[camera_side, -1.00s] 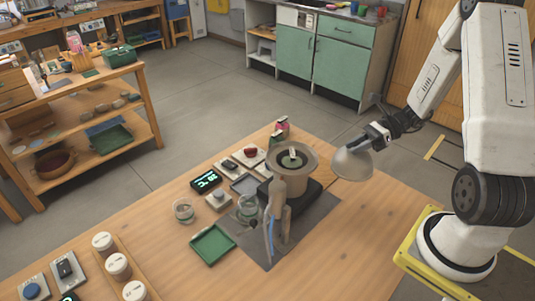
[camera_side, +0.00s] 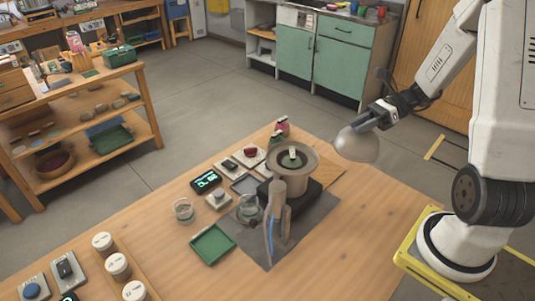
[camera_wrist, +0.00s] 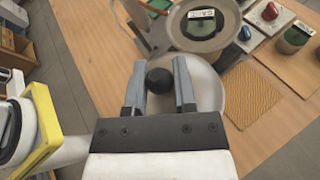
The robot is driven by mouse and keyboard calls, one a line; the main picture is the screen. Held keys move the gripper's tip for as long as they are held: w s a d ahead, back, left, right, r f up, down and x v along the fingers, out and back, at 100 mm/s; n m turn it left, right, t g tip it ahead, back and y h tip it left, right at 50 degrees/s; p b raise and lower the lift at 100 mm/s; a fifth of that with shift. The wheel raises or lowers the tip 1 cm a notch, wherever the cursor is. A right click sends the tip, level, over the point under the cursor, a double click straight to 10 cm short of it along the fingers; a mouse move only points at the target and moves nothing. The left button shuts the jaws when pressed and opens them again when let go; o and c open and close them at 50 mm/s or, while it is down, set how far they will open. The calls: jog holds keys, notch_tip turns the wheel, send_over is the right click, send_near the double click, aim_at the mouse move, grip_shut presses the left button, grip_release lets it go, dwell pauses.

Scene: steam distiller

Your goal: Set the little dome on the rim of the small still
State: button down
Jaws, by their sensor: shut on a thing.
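The little dome (camera_side: 357,146) is a pale grey bowl-like cap, held in the air to the right of the still in the side view. My gripper (camera_side: 361,124) is shut on its dark round knob, which shows between the fingers in the wrist view (camera_wrist: 159,80). The dome's pale shell (camera_wrist: 207,84) spreads below the fingers there. The small still (camera_side: 291,165) is a beige pot with a wide rim, standing on a dark base. Its top is open, with a dark inside and a small white label. The dome is apart from the rim (camera_wrist: 172,30).
A green tray (camera_side: 212,244), a glass jar (camera_side: 183,210) and a lit display (camera_side: 206,180) lie left of the still. A blue-marked pipe (camera_side: 271,235) stands in front. Red (camera_wrist: 270,12) and blue knobs and a woven mat (camera_wrist: 248,92) lie beside it. The table's right side is clear.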

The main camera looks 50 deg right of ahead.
notch_tip(320, 180, up, 5)
jog(key=shift+r, duration=0.1)
jog(key=shift+w+a+r, duration=0.15)
jog(key=shift+w+r, duration=0.1)
jog(key=w+a, duration=1)
jog(key=w, duration=0.2)
jog(key=shift+w+d+f, duration=0.1)
jog(key=shift+w+f, duration=0.1)
jog(key=shift+f, duration=1.1)
jog(key=shift+w+f, duration=0.15)
jog(key=shift+f, duration=1.15)
jog(key=shift+f, duration=0.15)
jog(key=shift+f, duration=2.55)
jog(key=shift+f, duration=0.25)
